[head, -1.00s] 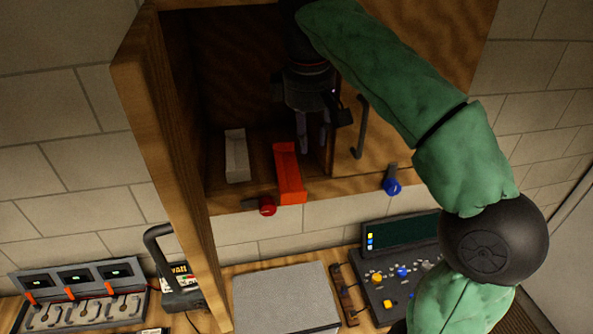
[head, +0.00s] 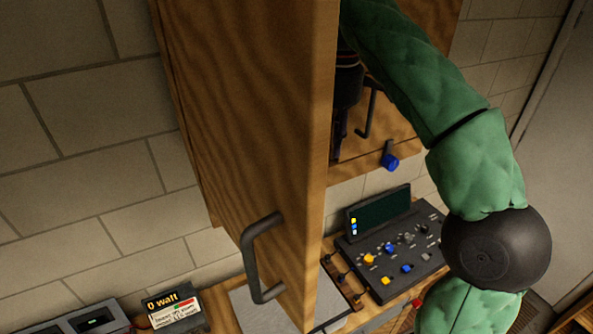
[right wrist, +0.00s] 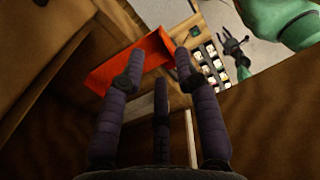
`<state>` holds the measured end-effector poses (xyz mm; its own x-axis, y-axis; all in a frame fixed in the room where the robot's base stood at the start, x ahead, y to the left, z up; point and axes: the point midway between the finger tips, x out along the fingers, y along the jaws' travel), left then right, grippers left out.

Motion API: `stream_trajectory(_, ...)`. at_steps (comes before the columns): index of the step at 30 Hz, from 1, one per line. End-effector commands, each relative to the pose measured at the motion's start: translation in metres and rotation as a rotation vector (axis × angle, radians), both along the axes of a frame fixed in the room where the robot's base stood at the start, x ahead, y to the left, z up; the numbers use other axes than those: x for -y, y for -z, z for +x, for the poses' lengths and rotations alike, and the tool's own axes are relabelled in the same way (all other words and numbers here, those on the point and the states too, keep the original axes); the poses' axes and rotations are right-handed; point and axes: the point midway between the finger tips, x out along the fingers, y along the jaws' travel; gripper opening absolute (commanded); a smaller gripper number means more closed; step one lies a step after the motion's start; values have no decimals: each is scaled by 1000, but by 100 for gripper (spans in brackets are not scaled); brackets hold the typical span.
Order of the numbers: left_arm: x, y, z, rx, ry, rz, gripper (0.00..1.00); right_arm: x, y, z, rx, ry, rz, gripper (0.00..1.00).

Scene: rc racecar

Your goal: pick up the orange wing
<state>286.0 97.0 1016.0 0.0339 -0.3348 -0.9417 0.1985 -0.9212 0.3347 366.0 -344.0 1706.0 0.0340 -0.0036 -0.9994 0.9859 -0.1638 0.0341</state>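The orange wing (right wrist: 122,62) shows in the right wrist view as a flat orange piece in the wooden cabinet, just beyond my right gripper's fingertips. My right gripper (right wrist: 160,66) is open, with its fingers spread and nothing clearly held between them. Whether a fingertip touches the wing, I cannot tell. In the head view my right gripper (head: 341,130) is inside the cabinet, partly hidden behind the open cabinet door (head: 240,110). The wing is hidden there by the same door.
The open door with its black handle (head: 262,258) stands close in front, left of my right arm. A blue knob (head: 390,161) sits on the cabinet's front edge. Below are a control panel (head: 393,248) and a black box (head: 173,308) with a label.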

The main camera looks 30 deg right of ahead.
Motion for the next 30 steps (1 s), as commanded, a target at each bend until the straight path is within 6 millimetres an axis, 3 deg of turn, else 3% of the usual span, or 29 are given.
stream_trajectory(2,0,12,0,0,0,0,40,0,14,0,-1,1,0,32)
stream_trajectory(11,0,13,0,1,0,0,40,0,42,1,-1,2,-1,32)
stream_trajectory(19,0,15,0,1,0,0,40,-1,79,3,-2,2,0,32)
stream_trajectory(30,0,16,0,1,0,0,40,-2,87,4,0,2,0,30)
